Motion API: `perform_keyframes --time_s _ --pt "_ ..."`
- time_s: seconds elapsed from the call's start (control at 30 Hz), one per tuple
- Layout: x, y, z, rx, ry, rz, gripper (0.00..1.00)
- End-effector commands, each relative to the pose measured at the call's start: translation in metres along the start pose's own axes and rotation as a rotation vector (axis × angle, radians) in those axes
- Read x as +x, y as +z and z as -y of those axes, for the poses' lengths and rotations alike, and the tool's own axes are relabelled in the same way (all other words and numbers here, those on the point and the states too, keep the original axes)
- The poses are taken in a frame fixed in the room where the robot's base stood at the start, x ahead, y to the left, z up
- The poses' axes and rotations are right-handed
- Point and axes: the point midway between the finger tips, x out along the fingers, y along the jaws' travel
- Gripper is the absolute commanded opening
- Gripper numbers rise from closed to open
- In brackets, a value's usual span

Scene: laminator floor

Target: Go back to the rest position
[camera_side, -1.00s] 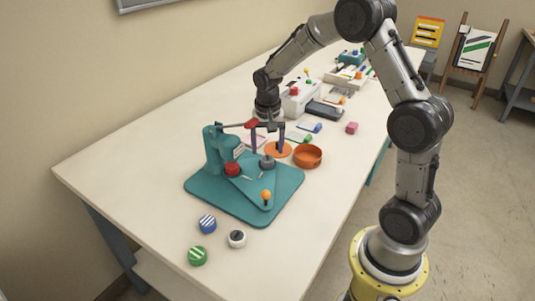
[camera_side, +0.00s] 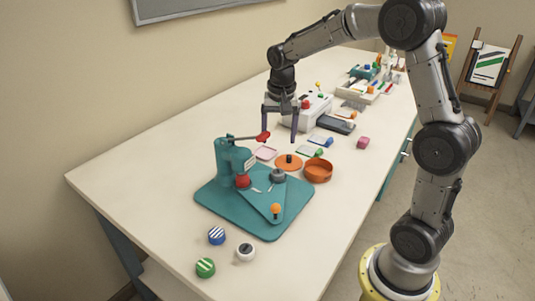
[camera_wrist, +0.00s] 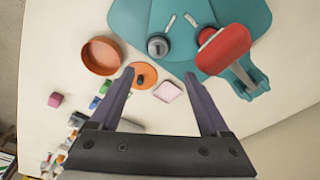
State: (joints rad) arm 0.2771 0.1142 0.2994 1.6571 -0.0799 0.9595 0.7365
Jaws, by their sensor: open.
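My gripper (camera_side: 279,137) hangs in the air above the table, behind the teal press (camera_side: 229,160), with its fingers apart and nothing between them. In the wrist view my gripper (camera_wrist: 159,73) also shows as two spread, empty fingers. The press stands on a teal base plate (camera_side: 215,200). Its lever, with a red handle (camera_side: 263,137), sticks out to the right near my fingers but looks apart from them. A red die (camera_side: 243,181) sits under the press head. A grey round piece (camera_side: 278,175) and an orange knob (camera_side: 276,208) are on the plate.
An orange disc (camera_side: 283,163) with a dark knob and an orange bowl (camera_side: 318,171) lie behind the plate. Blue (camera_side: 216,236), green (camera_side: 205,268) and white (camera_side: 245,252) round pieces lie in front. A white box (camera_side: 310,117) and a dark tray (camera_side: 336,124) stand farther back.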

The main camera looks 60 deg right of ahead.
Motion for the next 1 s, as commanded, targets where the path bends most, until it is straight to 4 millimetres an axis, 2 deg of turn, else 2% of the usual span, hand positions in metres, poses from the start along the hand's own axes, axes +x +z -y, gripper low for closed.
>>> perform_keyframes --time_s 0.17,0.23,0.3,0.4,0.6,0.7,0.83,1.0 --pt "-0.059 0.007 0.004 -0.04 -0.155 -0.083 0.8" --pt "-0.089 0.016 0.004 -0.074 -0.233 -0.13 0.8" --pt "-0.11 0.039 -0.001 -0.152 -0.275 -0.164 0.8" --pt "-0.121 0.088 -0.021 -0.329 -0.278 -0.196 0.8" --pt "-0.12 0.171 -0.071 -0.659 -0.283 -0.265 0.8" --pt "-0.112 0.198 -0.092 -0.786 -0.283 -0.293 0.8" --pt "-0.101 0.218 -0.11 -0.893 -0.281 -0.317 0.8" --pt "-0.095 0.226 -0.118 -0.938 -0.278 -0.325 0.8"
